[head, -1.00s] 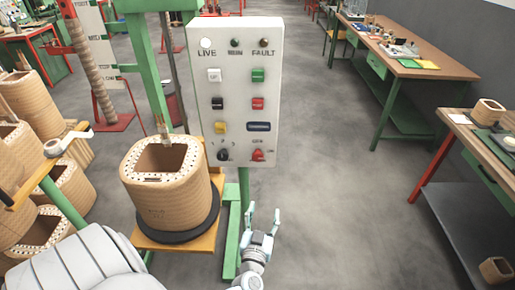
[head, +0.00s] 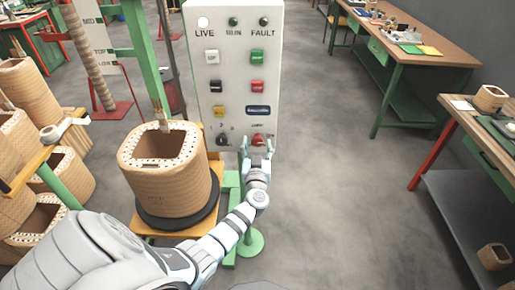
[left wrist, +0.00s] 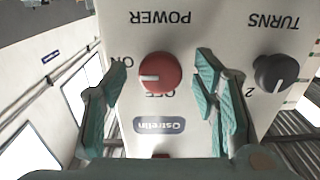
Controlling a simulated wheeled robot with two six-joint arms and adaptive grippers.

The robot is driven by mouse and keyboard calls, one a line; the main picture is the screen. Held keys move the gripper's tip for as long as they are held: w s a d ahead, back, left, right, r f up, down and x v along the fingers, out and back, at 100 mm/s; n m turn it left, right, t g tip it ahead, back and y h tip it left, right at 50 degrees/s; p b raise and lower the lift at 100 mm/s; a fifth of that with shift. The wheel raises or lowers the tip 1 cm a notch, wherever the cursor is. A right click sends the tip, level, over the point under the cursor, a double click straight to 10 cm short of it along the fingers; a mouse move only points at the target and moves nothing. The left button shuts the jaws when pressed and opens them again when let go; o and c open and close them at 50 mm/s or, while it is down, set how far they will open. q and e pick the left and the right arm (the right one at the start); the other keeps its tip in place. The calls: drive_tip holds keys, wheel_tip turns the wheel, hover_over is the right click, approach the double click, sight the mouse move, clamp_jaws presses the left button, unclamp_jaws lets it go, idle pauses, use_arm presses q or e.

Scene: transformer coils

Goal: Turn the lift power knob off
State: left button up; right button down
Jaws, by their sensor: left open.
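The red power knob (head: 257,139) sits at the bottom right of the white control panel (head: 200,128). In the left wrist view the red knob (left wrist: 162,70) shows upside down, its white mark pointing left, toward the ON print; OFF is printed just below it in the picture. My left gripper (head: 257,147) is open in front of the panel. In the left wrist view its teal fingers (left wrist: 156,72) stand on either side of the knob, with gaps visible; contact cannot be seen. My right gripper is not in view.
A black TURNS knob (left wrist: 276,72) lies beside the right finger in the left wrist view. A wound coil (head: 172,185) stands left of my left forearm. Several coils (head: 25,82) are at the far left. Benches (head: 445,58) stand right, with clear floor between.

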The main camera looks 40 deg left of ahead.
use_arm(q)
drive_tip(key=c, duration=1.2)
drive_tip(key=shift+o, duration=0.2)
drive_tip(key=shift+n, duration=0.3)
drive_tip(key=n+p, duration=0.1)
drive_tip(key=n, duration=0.6)
drive_tip(key=shift+n, duration=0.4)
drive_tip(key=n, duration=0.4)
drive_tip(key=shift+d+n, duration=0.1)
drive_tip(key=shift+n, duration=0.2)
drive_tip(key=n, duration=0.4)
drive_tip(key=shift+n, duration=0.4)
